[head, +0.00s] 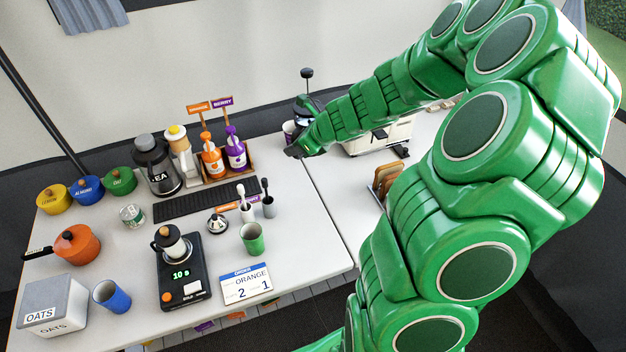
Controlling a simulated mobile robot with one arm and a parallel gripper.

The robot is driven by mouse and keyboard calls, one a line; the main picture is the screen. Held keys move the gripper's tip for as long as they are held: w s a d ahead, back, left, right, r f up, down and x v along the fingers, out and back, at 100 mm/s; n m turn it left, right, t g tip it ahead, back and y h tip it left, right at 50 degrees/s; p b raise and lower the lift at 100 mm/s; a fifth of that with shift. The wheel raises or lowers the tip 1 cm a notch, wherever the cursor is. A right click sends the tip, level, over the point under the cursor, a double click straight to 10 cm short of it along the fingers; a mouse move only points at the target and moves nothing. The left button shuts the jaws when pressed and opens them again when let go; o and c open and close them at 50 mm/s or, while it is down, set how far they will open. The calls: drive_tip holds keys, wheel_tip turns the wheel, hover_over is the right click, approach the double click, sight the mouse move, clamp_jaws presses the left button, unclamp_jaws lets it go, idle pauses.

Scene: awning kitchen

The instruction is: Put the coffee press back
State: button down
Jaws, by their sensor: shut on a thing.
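The coffee press (308,102) is at the back of the counters, near the joint between the two tables. Its black plunger knob and thin rod stand up, and its lower body is largely hidden behind my arm. My gripper (299,151) is at the end of the green arm, beside and in front of the press. It is shut on the press, though the contact and the fingers are hard to make out. I cannot tell whether the press touches the counter.
A bottle tray (236,180) with orange and purple bottles is farther left. A cream appliance (393,137) and a rack (386,180) are to the right. Bare counter (318,215) lies in front.

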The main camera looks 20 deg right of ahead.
drive_tip(key=s+d+n+g+y, duration=0.25)
drive_tip(key=s+n, duration=0.25)
drive_tip(key=s, duration=1.1)
drive_tip(key=shift+g, duration=0.45)
drive_tip(key=shift+w+d+f, duration=0.25)
drive_tip(key=shift+w+f, duration=2.05)
drive_tip(key=shift+w+d+f, duration=0.25)
drive_tip(key=shift+w+f, duration=2)
drive_tip(key=shift+f, duration=0.05)
drive_tip(key=shift+w+d+f, duration=0.25)
drive_tip(key=shift+w+f, duration=2.05)
drive_tip(key=c, duration=1.1)
unclamp_jaws()
drive_tip(key=shift+f, duration=0.1)
